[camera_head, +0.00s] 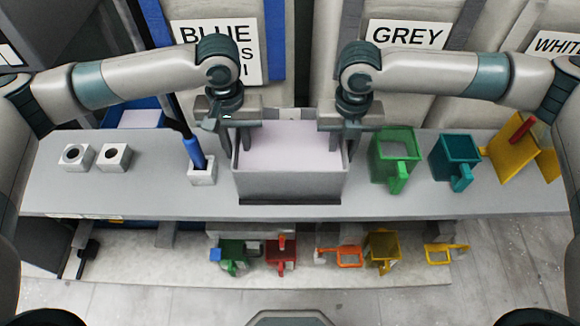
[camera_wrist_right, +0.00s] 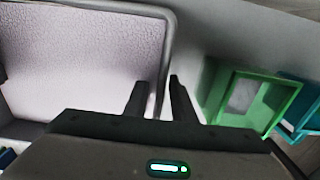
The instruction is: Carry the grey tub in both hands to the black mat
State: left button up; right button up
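The grey tub (camera_head: 290,187) stands on the grey table, filled with a pale lilac, textured material. It also shows in the right wrist view (camera_wrist_right: 168,45). My left gripper (camera_head: 238,142) points down at the tub's left wall, its two fingers apart with the wall between them. My right gripper (camera_head: 339,147) is at the right wall. In the right wrist view its fingers (camera_wrist_right: 160,95) are apart, one inside and one outside the rim, with a visible gap. I cannot make out a black mat in these frames.
A green container (camera_head: 395,158), a teal one (camera_head: 455,158) and a yellow one (camera_head: 510,157) stand right of the tub on the table (camera_head: 130,190). A white block with a blue handle (camera_head: 197,157) stands close to its left. Colored containers lie on a lower shelf.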

pick_arm(q)
notch_tip(320, 180, up, 12)
jog(key=shift+f, duration=0.1)
dwell(0.5)
pick_arm(e)
jog(key=shift+r, duration=0.15)
notch_tip(320, 180, up, 12)
jog(key=shift+f, duration=0.15)
dwell(0.5)
dwell(0.6)
